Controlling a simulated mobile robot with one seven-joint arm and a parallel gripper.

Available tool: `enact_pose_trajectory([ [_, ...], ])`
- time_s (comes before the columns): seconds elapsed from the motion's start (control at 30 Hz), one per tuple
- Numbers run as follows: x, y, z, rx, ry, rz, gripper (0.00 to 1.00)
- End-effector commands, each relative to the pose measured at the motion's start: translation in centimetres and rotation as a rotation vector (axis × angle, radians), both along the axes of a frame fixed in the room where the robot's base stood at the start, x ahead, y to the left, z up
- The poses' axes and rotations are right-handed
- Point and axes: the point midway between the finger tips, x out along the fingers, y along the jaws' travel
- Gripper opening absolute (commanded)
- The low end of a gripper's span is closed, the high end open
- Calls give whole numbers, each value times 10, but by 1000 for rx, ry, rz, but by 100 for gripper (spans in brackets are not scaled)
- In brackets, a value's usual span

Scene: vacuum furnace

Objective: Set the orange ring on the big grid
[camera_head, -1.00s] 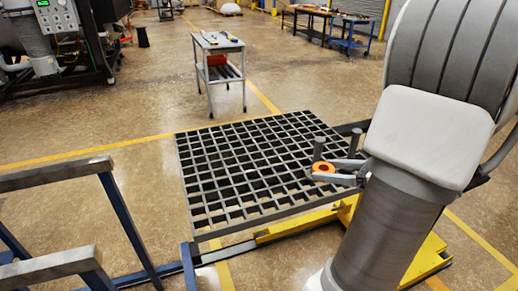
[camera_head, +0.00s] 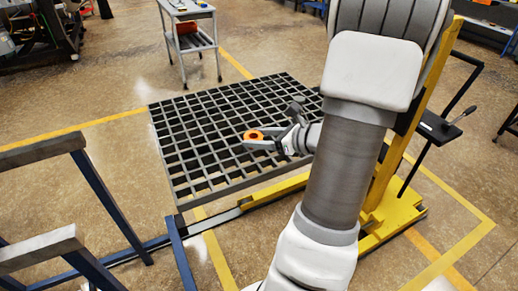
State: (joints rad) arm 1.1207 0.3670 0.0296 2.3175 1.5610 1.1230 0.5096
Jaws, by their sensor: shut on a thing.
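The big grid (camera_head: 185,186) is a dark grey lattice lying flat and raised off the floor in the middle of the view. My gripper (camera_head: 257,139) reaches in from the right and is shut on the orange ring (camera_head: 254,134). The ring shows its flat face and dark hole between the fingers. Ring and gripper appear over the right-centre part of the grid; the gap in height between them cannot be told. My arm hides the grid's right edge.
A grey post-like piece (camera_head: 296,104) stands near my gripper at the grid's right side. A yellow lifter (camera_head: 385,200) stands behind my arm. A small grey cart (camera_head: 188,12) is beyond the grid.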

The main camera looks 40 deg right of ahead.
Motion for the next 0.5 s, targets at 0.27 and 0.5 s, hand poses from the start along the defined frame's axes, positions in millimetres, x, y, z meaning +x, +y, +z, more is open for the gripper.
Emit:
enact_pose_trajectory([
  [0.27, 0, 0, -36, 3, 0, 0, 0],
  [0.5, 0, 0, -35, 0, -1, 0, 0],
])
